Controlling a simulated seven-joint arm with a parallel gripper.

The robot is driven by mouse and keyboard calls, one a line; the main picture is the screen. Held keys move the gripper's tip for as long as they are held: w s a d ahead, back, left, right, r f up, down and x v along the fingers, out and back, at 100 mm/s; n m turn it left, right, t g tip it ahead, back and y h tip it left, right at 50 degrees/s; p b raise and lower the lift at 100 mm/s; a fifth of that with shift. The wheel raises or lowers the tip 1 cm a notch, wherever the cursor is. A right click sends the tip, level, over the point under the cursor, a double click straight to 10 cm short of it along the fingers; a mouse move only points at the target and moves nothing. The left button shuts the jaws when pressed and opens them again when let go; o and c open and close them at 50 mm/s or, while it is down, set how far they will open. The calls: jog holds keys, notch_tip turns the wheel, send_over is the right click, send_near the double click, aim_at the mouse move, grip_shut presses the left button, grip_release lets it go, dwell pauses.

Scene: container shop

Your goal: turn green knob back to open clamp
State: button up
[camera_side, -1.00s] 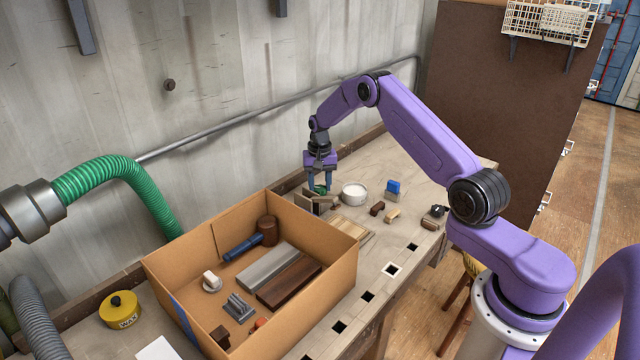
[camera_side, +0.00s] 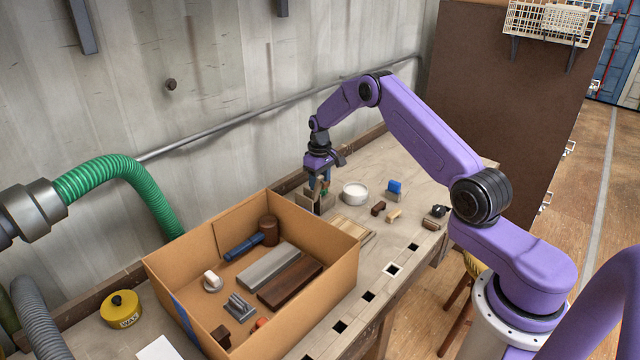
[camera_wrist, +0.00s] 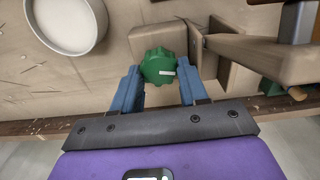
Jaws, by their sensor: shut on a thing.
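The green knob (camera_wrist: 158,67) is lobed, with a white mark at its right side. In the wrist view it sits between the two blue fingers of my gripper (camera_wrist: 160,78), which are shut on it. In the side view my gripper (camera_side: 321,188) points down over the wooden clamp, and only a bit of the green knob (camera_side: 324,193) shows. The clamp (camera_wrist: 265,50) has wooden blocks right of the knob in the wrist view. In the side view the clamp (camera_side: 313,203) stands at the bench's back edge, partly hidden by the fingers. Whether its jaws are apart is unclear.
A round white dish (camera_side: 354,192) stands right of the clamp. Wooden slats (camera_side: 352,230) lie in front of the clamp. A cardboard box (camera_side: 335,270) of tools stands at the front left. The wall is close behind.

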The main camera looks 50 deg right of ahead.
dwell(0.4)
jog(key=o, duration=1.1)
jog(key=shift+c, duration=0.2)
jog(key=shift+a, duration=0.1)
jog(key=shift+r, duration=0.1)
jog(key=shift+d+r, duration=0.15)
jog(key=shift+r, duration=1.85)
jog(key=shift+d+r, duration=0.1)
jog(key=shift+r, duration=1.9)
